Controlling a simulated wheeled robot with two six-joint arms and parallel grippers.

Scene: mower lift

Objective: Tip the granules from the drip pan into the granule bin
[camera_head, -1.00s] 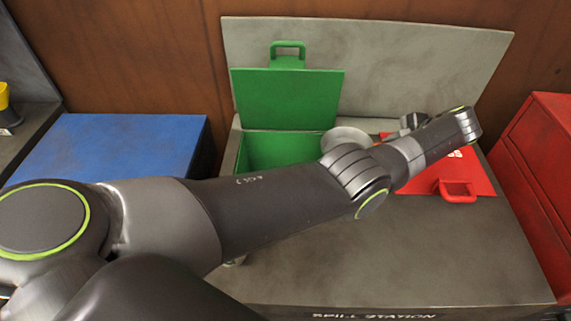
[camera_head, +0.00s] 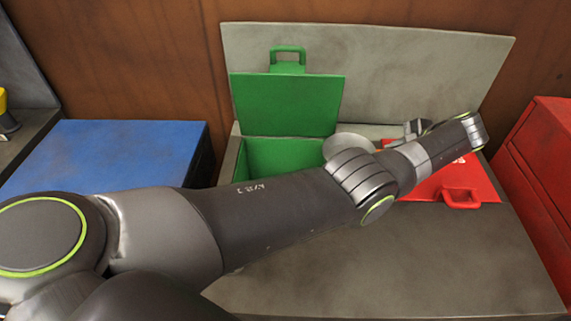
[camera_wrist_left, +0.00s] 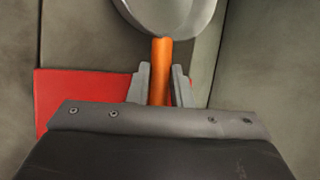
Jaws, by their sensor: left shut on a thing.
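The drip pan, a round grey dish (camera_head: 348,144) with an orange handle, is partly hidden behind my left forearm at the right rim of the open green bin (camera_head: 270,157). My left gripper (camera_wrist_left: 161,88) is shut on the orange handle (camera_wrist_left: 161,60), and the pan (camera_wrist_left: 168,14) shows at the top of the left wrist view, cut by the edge. I see no granules in the pan or bin, and cannot tell how far the pan is tilted. The bin's green lid (camera_head: 288,105) stands raised behind it. My right gripper is not in view.
A shut red lid (camera_head: 462,186) with a handle lies right of the green bin. A grey back panel (camera_head: 420,70) rises behind. A red cabinet (camera_head: 545,170) stands at right, a blue-topped box (camera_head: 115,152) at left. The grey station top (camera_head: 420,260) is clear in front.

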